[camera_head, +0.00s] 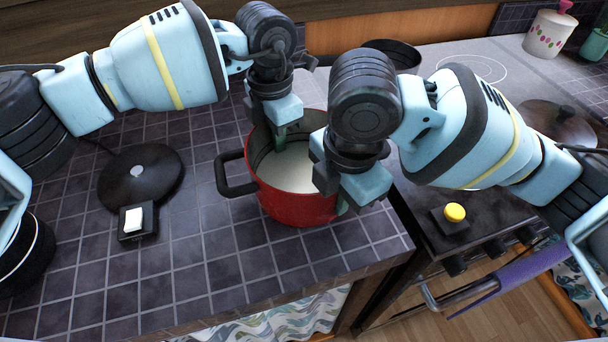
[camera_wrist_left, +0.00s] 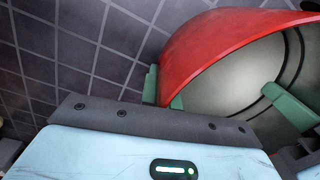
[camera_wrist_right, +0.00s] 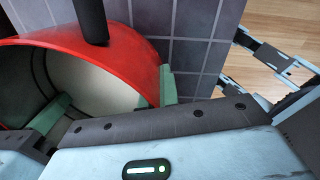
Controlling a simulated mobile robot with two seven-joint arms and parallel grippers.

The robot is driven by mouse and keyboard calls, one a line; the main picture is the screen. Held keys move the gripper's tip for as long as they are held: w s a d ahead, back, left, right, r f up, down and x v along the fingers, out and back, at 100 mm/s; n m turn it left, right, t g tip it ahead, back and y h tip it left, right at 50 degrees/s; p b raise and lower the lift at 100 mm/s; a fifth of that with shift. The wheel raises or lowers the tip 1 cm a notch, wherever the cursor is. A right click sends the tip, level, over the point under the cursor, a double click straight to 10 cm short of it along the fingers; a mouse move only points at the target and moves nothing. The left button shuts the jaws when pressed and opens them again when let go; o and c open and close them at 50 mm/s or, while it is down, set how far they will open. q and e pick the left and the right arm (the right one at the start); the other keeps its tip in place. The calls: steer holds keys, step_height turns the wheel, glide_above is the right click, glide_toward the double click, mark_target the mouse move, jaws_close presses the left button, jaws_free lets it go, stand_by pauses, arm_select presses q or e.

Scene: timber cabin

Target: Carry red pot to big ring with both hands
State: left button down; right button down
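The red pot (camera_head: 297,207) stands upright on the dark tiled counter, pale inside, with a black handle (camera_head: 236,188) on its left. My left gripper (camera_head: 281,128) is at its far rim. A pale ring outline (camera_head: 472,69) marks the back of the stove top at right. Another ring is partly hidden by my right arm; I cannot compare their sizes.
A dark pan (camera_head: 398,52) stands behind my right gripper. A dark lid (camera_head: 550,121) lies on the stove's right side. A yellow button (camera_head: 455,212) sits at its front. A black disc (camera_head: 140,175) and a white switch (camera_head: 134,219) lie left of the pot.

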arm_select(q)
steer(key=shift+r, duration=0.25)
arm_select(e)
steer(key=shift+r, duration=0.2)
